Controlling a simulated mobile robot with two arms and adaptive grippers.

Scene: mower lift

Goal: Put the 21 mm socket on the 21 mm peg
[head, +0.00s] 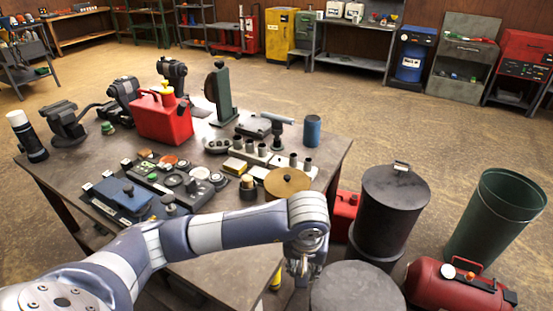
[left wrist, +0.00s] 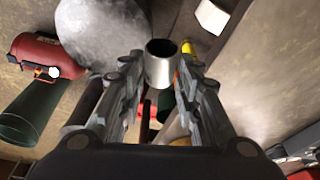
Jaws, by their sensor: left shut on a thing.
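My left gripper (head: 303,264) hangs past the table's front right edge, pointing down. In the left wrist view its two fingers (left wrist: 157,84) are shut on a grey metal socket (left wrist: 160,68), whose dark round opening shows. In the head view I cannot make out the held socket. The socket rail (head: 274,159) lies on the table, with several upright grey sockets (head: 237,142) along it. A gap shows between the left group and the right pair (head: 300,162). Peg sizes are too small to read. My right gripper is in neither view.
The workbench (head: 225,265) also carries a red fuel can (head: 163,117), a brass-coloured disc (head: 287,181), a blue cylinder (head: 312,130) and a blue box (head: 122,196). A dark drum (head: 392,210), a green bin (head: 495,215) and a red tank (head: 455,287) stand right of it.

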